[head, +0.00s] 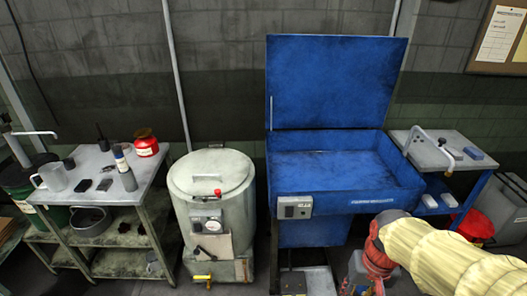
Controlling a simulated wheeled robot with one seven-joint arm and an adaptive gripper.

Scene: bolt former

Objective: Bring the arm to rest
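My arm (440,258) comes in from the lower right of the head view, in a cream-yellow ribbed sleeve. At its left end is a red and grey joint (376,262) that bends downward to the bottom edge. The arm is in front of the floor area to the right of the blue washer. No gripper fingers can be made out. The end of the arm is cut off by the lower edge, so I cannot see whether it holds anything.
A blue parts washer (337,82) with its lid raised stands behind the arm. A sink bench (440,143) is at right, a round grey-green tank (212,172) left of centre. A metal cart (125,190) at left carries a mug, a red can and bottles.

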